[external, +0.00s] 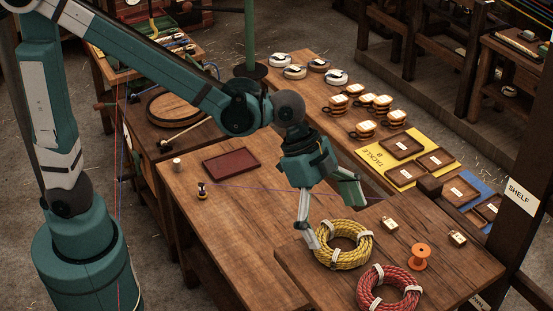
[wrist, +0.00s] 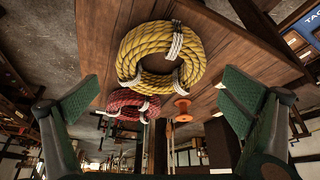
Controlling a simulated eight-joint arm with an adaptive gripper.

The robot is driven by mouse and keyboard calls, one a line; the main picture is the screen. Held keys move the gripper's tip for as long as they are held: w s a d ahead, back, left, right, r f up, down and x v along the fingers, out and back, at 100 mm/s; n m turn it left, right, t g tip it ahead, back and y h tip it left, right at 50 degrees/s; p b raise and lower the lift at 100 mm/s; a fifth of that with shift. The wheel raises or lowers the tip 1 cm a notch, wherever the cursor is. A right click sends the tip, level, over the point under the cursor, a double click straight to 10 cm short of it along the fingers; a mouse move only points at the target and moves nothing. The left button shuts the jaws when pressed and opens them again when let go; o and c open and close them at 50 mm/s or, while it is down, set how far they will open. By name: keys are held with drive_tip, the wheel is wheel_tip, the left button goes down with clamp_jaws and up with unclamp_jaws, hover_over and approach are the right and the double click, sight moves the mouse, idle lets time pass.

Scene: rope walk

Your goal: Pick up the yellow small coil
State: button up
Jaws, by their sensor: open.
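The yellow small coil (external: 345,261) is a ring of yellow rope with white bindings. It lies flat on the wooden bench, and in the wrist view the yellow coil (wrist: 194,62) shows whole, up the picture between and beyond my fingers. My gripper (external: 336,222) is open and empty, tilted, with its left finger close by the coil's left side in the external view and its other finger higher, to the right. In the wrist view my gripper (wrist: 160,93) has its fingers wide apart. I cannot tell whether the left finger touches the coil.
A red rope coil (external: 365,292) lies close beside the yellow one, toward the front. An orange spool (external: 419,257) and small tagged items (external: 390,224) stand to the right. A shelf post (external: 515,200) rises at the right. A dark red tray (external: 231,162) lies on the left bench.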

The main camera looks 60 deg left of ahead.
drive_tip(key=shift+f, duration=0.15)
drive_tip(key=shift+x, duration=2.4)
drive_tip(key=shift+a, duration=0.1)
drive_tip(key=c, duration=1.1)
drive_tip(key=shift+c, duration=0.2)
wheel_tip(320, 180, up, 10)
